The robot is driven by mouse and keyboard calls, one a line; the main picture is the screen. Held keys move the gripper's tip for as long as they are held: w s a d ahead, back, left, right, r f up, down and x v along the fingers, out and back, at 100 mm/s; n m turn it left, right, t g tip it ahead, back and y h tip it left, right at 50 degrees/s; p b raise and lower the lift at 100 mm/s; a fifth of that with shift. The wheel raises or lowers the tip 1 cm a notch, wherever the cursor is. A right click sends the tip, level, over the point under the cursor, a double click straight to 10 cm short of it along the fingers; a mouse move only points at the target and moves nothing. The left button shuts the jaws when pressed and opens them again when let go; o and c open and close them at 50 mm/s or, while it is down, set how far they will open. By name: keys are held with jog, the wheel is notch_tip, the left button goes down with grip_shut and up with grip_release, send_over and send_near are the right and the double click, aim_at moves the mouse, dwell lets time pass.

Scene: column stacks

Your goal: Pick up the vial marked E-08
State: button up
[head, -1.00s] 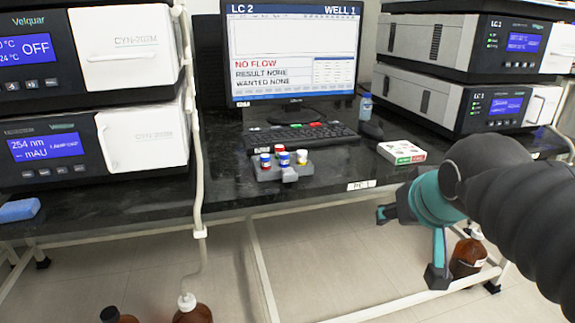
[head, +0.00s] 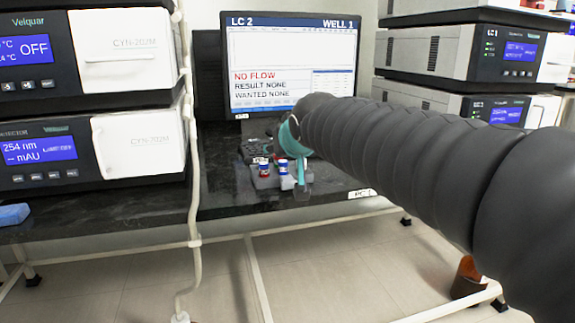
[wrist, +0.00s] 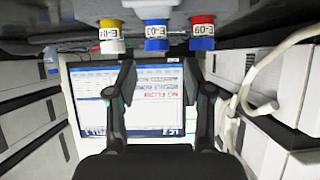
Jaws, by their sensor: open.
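Several vials stand in a small grey rack (head: 268,183) on the bench. The wrist view is upside down. It shows a yellow and white vial marked E-04 (wrist: 110,36), a blue and white vial marked E-03 (wrist: 157,34) and a red and blue vial marked E-09 (wrist: 202,32). No label reading E-08 is legible. In the head view a red and blue vial (head: 264,168) and a blue and white vial (head: 282,167) show; my arm hides the others. My gripper (wrist: 158,80) is open and empty, its fingers apart near the front of the rack, not around any vial.
Stacked instruments (head: 90,130) stand left and more (head: 460,55) right. A white hose (head: 194,215) hangs left of the rack over the bench edge.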

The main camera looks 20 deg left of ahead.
jog(key=shift+f+x, duration=0.2)
jog(key=shift+x, duration=1.35)
jog(key=shift+f+x, duration=0.15)
jog(key=shift+x, duration=1.35)
jog(key=shift+s+d, duration=0.15)
jog(key=c, duration=0.9)
